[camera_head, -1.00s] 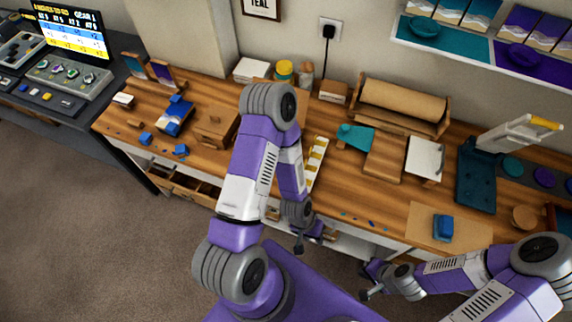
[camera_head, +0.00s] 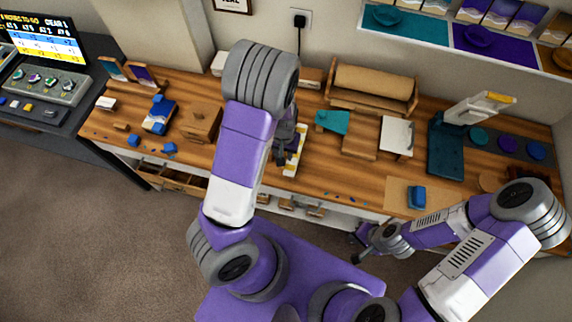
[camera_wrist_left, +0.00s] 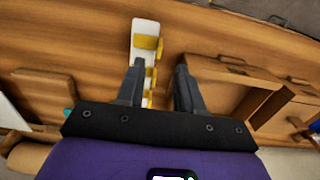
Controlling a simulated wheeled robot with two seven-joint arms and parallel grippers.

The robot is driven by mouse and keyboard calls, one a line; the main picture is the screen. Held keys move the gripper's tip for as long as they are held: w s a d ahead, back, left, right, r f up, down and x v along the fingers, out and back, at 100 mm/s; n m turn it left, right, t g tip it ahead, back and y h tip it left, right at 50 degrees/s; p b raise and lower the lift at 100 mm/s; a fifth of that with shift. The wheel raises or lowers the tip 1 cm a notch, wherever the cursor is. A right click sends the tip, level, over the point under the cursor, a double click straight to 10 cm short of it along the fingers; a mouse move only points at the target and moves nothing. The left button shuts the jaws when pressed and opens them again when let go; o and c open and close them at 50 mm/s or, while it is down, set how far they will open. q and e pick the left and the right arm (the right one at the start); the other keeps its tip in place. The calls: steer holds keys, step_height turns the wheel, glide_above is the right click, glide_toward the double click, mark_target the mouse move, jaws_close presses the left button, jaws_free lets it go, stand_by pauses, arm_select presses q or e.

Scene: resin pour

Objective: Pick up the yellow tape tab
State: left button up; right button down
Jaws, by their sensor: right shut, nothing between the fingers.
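A white strip (camera_head: 301,150) with several yellow tape tabs lies on the wooden bench in the head view, partly hidden by my left arm. In the left wrist view the strip (camera_wrist_left: 145,28) runs up and down, with one yellow tape tab (camera_wrist_left: 145,42) near its far end and others partly behind a finger. My left gripper (camera_wrist_left: 160,64) is open and points at the bench, with the strip by its left finger. Nothing is seen held in it. My right gripper (camera_head: 358,250) is shut and empty, in front of the bench edge.
A wooden box (camera_head: 202,121) stands left of the strip. A teal piece (camera_head: 332,121), a paper roll (camera_head: 374,86) and a white board (camera_head: 397,134) are to its right. The front middle bench is mostly clear.

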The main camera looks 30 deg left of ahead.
mark_target(289, 165)
arm_select(q)
step_height(289, 165, down, 6)
steer(key=shift+r+b, duration=0.2)
steer(key=shift+b, duration=0.25)
steer(key=shift+d, duration=0.1)
jaws_close()
